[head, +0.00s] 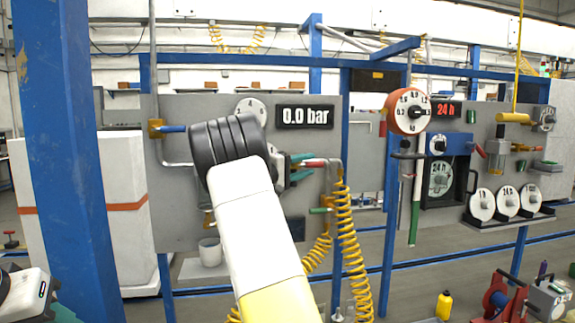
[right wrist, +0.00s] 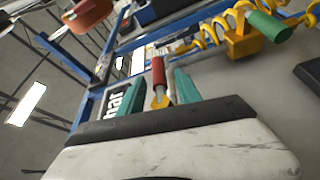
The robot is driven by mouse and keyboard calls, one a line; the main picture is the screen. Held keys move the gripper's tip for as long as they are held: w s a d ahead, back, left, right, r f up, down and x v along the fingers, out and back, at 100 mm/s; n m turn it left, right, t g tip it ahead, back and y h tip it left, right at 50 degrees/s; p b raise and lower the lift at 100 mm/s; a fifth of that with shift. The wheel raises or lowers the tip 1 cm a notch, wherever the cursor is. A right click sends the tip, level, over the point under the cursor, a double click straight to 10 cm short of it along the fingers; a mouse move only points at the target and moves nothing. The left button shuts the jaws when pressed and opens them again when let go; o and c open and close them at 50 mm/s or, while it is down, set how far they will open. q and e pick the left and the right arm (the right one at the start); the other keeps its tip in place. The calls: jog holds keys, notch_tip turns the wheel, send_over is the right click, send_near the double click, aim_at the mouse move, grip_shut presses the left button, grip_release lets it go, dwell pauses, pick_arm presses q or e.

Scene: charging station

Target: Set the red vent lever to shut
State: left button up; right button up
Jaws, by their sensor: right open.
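The red vent lever (head: 316,163) is on the grey panel in the head view, just right of my right gripper's fingers. In the right wrist view the red lever (right wrist: 158,71) has a brass-coloured end. My right gripper (head: 303,167) is open, with teal fingers towards the panel. In the right wrist view the lever shows between the fingers of the gripper (right wrist: 160,80). I cannot tell whether they touch it. My own arm hides part of the panel and the lever's mount in the head view.
A display (head: 304,116) reads 0.0 bar. A green-handled valve (head: 320,210) and yellow coiled hose (head: 345,235) lie below the lever. A blue-handled valve (head: 172,128) is on the left. A blue post (head: 70,150) stands at the near left.

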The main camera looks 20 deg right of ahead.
aim_at(304, 166)
jog(key=shift+s+a+f, duration=0.1)
jog(key=shift+s+a, duration=0.1)
jog(key=shift+a, duration=0.85)
jog(key=shift+s+a+f, duration=0.1)
jog(key=shift+s+a, duration=0.05)
jog(key=shift+a, duration=0.9)
